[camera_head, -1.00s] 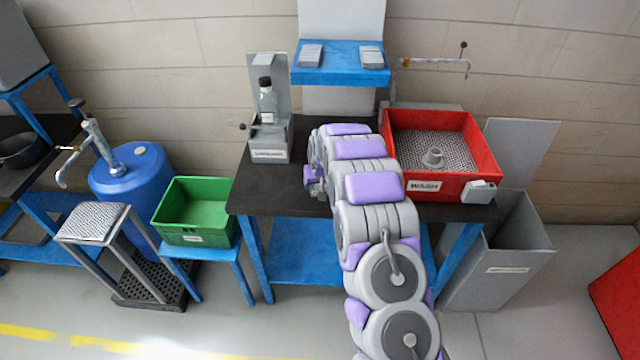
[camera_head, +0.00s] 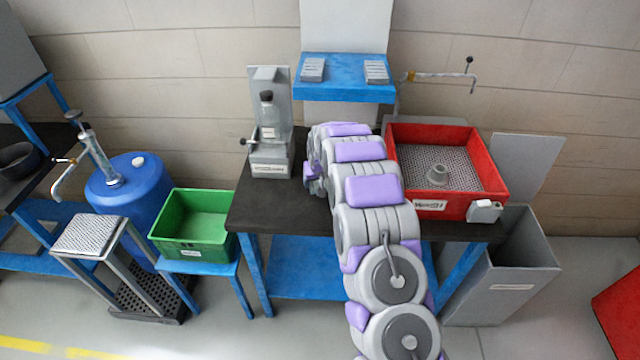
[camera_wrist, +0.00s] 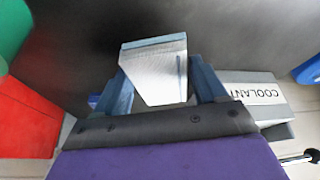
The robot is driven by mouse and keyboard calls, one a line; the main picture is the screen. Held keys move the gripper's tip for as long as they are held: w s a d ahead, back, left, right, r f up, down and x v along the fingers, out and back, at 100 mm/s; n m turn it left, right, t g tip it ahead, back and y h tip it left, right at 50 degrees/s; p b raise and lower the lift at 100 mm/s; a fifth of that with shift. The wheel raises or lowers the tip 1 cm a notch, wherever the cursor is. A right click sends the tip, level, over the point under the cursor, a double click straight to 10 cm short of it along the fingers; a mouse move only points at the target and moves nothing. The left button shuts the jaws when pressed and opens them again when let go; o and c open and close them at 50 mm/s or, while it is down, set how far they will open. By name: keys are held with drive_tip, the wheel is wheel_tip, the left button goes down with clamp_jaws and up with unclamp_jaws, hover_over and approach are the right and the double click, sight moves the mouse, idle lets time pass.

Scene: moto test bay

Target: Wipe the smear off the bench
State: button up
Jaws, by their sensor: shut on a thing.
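The bench (camera_head: 270,205) has a dark top and blue legs, and my arm reaches over its middle. My gripper (camera_wrist: 157,78) shows in the wrist view, its two blue-grey fingers shut on a pale, silvery pad (camera_wrist: 155,72) with a blue edge. The pad is over the dark bench top (camera_wrist: 75,60); I cannot tell whether it touches it. In the head view my arm hides the pad and most of the gripper. I can make out no smear on the visible bench top; part of it is hidden behind my arm.
A red wash tray (camera_head: 470,205) is at the right. A blue shelf (camera_head: 345,82) hangs behind. A green crate (camera_head: 190,245) stands left, a grey bin (camera_head: 500,290) right.

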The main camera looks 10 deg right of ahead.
drive_tip(key=shift+w+a+r, duration=0.1)
drive_tip(key=shift+w+r, duration=0.05)
drive_tip(key=shift+r, duration=0.55)
drive_tip(key=r, duration=0.1)
drive_tip(key=d+r+p, duration=0.1)
drive_tip(key=r, duration=0.1)
drive_tip(key=shift+d, duration=0.1)
drive_tip(key=shift+r, duration=0.2)
drive_tip(key=shift+a, duration=0.45)
drive_tip(key=shift+d, duration=0.2)
